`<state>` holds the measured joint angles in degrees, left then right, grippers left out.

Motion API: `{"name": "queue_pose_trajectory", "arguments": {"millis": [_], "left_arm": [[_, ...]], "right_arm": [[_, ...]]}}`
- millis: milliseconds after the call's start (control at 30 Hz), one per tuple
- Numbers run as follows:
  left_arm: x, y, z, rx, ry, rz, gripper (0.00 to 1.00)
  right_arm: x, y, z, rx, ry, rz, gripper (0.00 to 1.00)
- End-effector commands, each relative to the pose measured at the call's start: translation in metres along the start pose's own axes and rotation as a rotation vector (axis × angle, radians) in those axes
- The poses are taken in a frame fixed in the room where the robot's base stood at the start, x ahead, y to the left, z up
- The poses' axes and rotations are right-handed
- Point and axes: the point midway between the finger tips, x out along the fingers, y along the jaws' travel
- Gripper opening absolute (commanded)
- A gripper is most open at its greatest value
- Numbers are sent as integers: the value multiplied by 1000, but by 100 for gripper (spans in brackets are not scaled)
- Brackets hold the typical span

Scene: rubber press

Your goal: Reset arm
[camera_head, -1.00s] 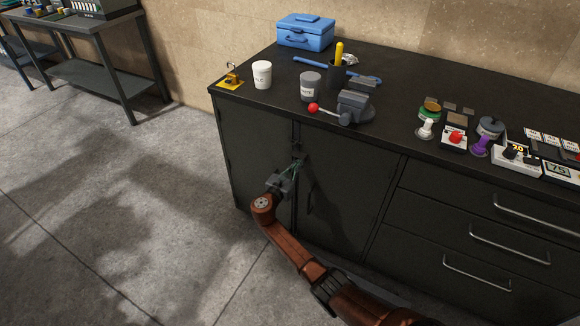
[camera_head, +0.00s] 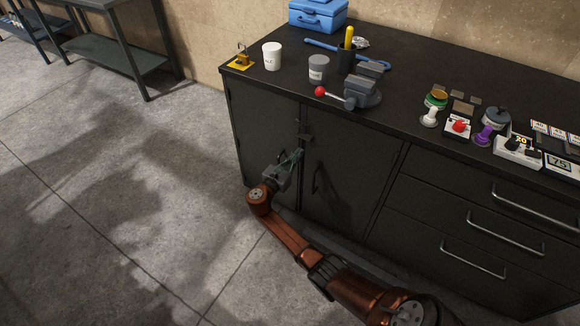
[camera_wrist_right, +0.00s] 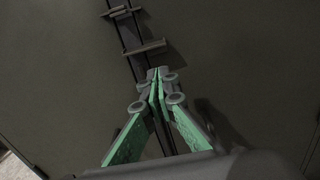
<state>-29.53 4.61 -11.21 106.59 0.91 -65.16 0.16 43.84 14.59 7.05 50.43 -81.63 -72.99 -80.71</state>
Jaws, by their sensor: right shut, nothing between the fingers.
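My right arm (camera_head: 310,258) comes in from the bottom right of the head view and reaches toward the front of the dark cabinet (camera_head: 340,160). My right gripper (camera_head: 298,156) is in front of the cabinet's double doors, near the gap between them and below the latch (camera_head: 304,135). In the right wrist view the green-padded fingers (camera_wrist_right: 155,82) are shut together with nothing between them. They point at the door seam, with the latch bars (camera_wrist_right: 145,47) ahead. Whether the fingertips touch the door I cannot tell. My left gripper is not in view.
The cabinet top holds a blue toolbox (camera_head: 318,16), a white cup (camera_head: 272,56), a grey cup (camera_head: 318,69), a vise (camera_head: 362,92) with a red-knobbed handle, and several stamps and small parts at right. Drawers (camera_head: 480,235) are at right. Open concrete floor (camera_head: 120,200) lies at left.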

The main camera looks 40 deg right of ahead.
Motion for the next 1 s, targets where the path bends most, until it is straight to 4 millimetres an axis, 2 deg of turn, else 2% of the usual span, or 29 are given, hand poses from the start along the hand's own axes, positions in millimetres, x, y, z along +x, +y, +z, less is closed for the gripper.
{"name": "queue_pose_trajectory", "arguments": {"millis": [200, 433, 600, 833, 933, 1000], "left_arm": [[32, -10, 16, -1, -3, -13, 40], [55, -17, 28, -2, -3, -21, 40], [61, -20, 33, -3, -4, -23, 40], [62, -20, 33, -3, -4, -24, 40], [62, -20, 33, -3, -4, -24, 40], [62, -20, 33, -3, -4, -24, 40]], "right_arm": [[-40, 0, 3, 1, 0, 3, 0], [-69, -1, 2, 1, -1, 3, 0], [-76, -2, 0, 0, -1, 0, 0], [-77, -3, -2, 0, 2, 0, 0], [-75, -12, -19, 18, 33, 2, 0], [-74, -26, -46, 49, 82, 3, 0]]}}
